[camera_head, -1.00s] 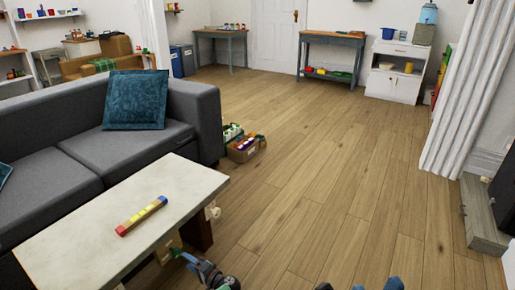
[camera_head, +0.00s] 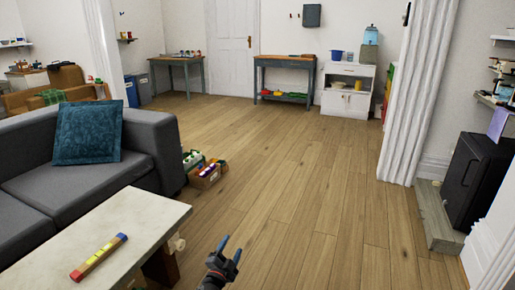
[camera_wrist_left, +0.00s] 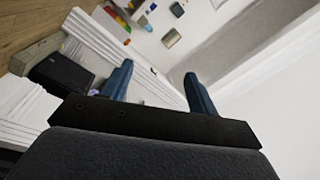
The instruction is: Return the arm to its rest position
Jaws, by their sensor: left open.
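My left gripper (camera_head: 230,247) shows at the bottom centre of the head view, over the wood floor and to the right of the pale table. Its two blue fingers are apart with nothing between them. The left wrist view also shows the left gripper (camera_wrist_left: 158,74) open and empty, with the room tilted behind it. My right gripper is not in view.
A pale table (camera_head: 130,225) with a coloured bar (camera_head: 98,257) stands at the lower left. Behind it are a grey sofa (camera_head: 35,180) and crates of bottles (camera_head: 205,174). A dark stove (camera_head: 478,180) is at the right. The middle floor is clear.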

